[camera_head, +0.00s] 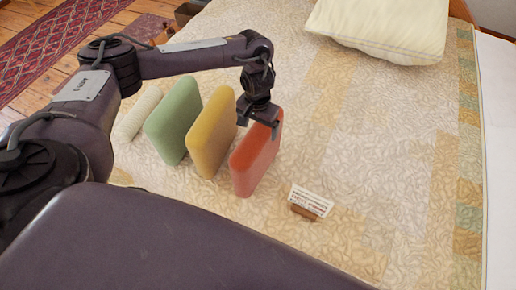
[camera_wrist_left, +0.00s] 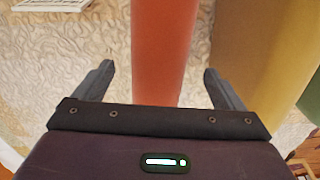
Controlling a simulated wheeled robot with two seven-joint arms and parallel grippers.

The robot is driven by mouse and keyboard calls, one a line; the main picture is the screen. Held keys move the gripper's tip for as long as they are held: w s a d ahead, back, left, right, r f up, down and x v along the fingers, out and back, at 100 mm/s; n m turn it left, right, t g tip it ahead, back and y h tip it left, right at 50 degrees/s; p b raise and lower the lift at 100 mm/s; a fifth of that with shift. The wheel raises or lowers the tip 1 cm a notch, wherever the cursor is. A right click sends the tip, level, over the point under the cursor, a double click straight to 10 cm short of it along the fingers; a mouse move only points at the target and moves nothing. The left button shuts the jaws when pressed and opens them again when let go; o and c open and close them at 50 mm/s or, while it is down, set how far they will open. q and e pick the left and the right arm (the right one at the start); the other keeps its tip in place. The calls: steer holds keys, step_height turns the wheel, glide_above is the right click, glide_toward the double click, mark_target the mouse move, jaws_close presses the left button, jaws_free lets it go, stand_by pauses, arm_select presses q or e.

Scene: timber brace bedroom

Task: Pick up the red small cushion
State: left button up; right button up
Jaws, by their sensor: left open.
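The red small cushion (camera_head: 256,159) stands upright on the bed, at the right end of a row of cushions. My left gripper (camera_head: 262,117) is above its top edge and partly hides it in the head view. In the left wrist view the red cushion (camera_wrist_left: 160,50) runs between the two open fingers of my left gripper (camera_wrist_left: 160,85), with a gap on each side. The fingers do not visibly press on it. My right gripper is not in view.
A yellow cushion (camera_head: 212,135) stands close to the left of the red one, then a green cushion (camera_head: 174,120) and a white one (camera_head: 139,113). A small card in a holder (camera_head: 310,202) stands to the right. A cream pillow (camera_head: 380,28) lies at the back. The bed (camera_head: 400,160) is clear on the right.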

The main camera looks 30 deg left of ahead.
mark_target(258, 130)
arm_select(q)
steer(key=shift+f, duration=1.5)
steer(key=shift+c, duration=0.4)
steer(key=shift+w, duration=0.1)
steer(key=c, duration=1.7)
